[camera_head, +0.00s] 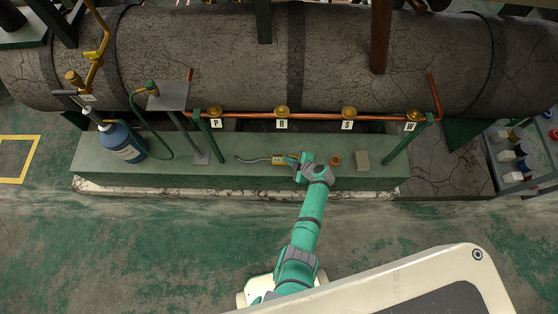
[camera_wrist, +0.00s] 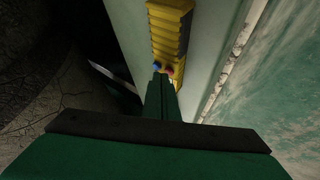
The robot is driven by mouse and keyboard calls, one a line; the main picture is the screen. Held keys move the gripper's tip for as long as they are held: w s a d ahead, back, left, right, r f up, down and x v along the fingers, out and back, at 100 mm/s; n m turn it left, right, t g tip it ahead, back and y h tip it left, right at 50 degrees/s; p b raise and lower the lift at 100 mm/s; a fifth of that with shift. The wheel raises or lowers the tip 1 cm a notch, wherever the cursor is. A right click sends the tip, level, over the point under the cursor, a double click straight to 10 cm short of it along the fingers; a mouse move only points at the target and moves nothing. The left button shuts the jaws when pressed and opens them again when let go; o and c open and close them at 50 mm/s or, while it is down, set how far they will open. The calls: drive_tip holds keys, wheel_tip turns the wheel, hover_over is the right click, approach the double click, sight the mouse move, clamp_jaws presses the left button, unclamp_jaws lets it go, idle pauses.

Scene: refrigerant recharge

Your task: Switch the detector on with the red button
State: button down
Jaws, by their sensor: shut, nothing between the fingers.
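The detector (camera_head: 278,160) is a small yellow device lying on the green ledge, with a thin grey probe reaching left from it. In the wrist view the detector (camera_wrist: 171,32) shows dark ribs, a red button (camera_wrist: 169,72) and a blue button (camera_wrist: 156,67) close together at its near end. My gripper (camera_head: 291,160) is at the right end of the detector. In the wrist view my gripper (camera_wrist: 161,78) is shut and empty, its fingertips right by the two buttons and partly covering that end. I cannot tell whether they touch the red button.
The green ledge (camera_head: 235,176) also holds an orange-brown round part (camera_head: 335,160) and a beige block (camera_head: 362,160) to the right. A blue cylinder (camera_head: 124,142) stands at the left. A copper pipe (camera_head: 315,116) with brass valves labelled P, R, S, W runs behind.

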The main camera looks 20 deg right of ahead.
idle(0.3)
drive_tip(key=shift+r, duration=0.45)
wheel_tip(320, 180, up, 6)
idle(0.8)
idle(0.3)
